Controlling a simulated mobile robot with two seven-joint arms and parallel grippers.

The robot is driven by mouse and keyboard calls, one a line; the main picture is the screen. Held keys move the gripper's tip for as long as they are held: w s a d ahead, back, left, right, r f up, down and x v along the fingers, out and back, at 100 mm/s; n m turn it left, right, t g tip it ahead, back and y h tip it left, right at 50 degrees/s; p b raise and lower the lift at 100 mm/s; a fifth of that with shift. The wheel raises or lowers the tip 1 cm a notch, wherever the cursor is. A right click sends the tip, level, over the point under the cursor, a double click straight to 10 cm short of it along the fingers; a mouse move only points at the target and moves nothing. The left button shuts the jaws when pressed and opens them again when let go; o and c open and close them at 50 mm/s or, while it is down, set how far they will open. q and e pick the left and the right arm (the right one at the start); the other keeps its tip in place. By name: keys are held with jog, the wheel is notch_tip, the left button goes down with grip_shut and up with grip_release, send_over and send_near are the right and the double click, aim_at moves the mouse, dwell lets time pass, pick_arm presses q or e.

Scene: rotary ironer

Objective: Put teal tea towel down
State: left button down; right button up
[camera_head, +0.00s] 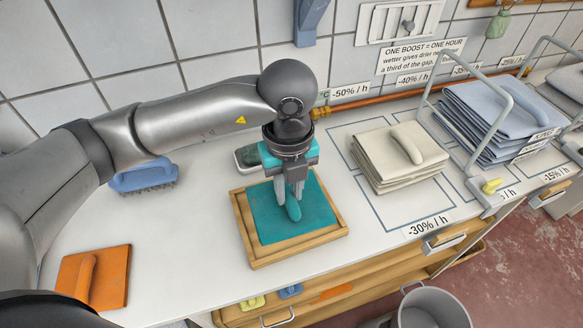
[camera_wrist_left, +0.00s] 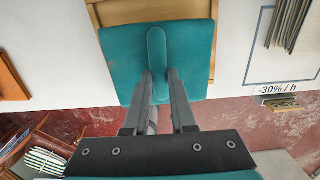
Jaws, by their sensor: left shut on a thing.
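The teal tea towel (camera_head: 264,212) is a flat square with a raised teal grip on top. In the head view it lies within the outline of a shallow wooden tray (camera_head: 300,248). My left gripper (camera_head: 291,205) points down and is shut on the towel's grip. In the left wrist view the towel (camera_wrist_left: 120,55) fills the top middle, with the gripper's fingers (camera_wrist_left: 157,80) on either side of its grip. There the towel covers part of the tray's rim; whether it touches the tray's floor I cannot tell. My right gripper is not in view.
A cream folded stack (camera_head: 385,165) lies to the right in an outlined area, with a blue stack (camera_head: 490,115) in a rack beyond. A blue brush (camera_head: 143,177) and an orange block (camera_head: 93,275) are left. A grey bucket (camera_head: 432,308) stands on the floor.

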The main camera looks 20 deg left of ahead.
aim_at(289, 195)
pick_arm(q)
jog(key=shift+f, duration=2.05)
jog(key=shift+b, duration=0.3)
jog(key=shift+f, duration=0.2)
jog(key=c, duration=0.7)
grip_release()
jog(key=shift+a, duration=0.1)
jog(key=shift+c, duration=0.2)
jog(key=shift+r, duration=0.2)
jog(key=shift+r, duration=0.35)
jog(key=r, duration=0.3)
jog(key=r+p, duration=0.1)
jog(key=r, duration=0.7)
jog(key=shift+s+r+p, duration=0.25)
jog(key=shift+p, duration=0.05)
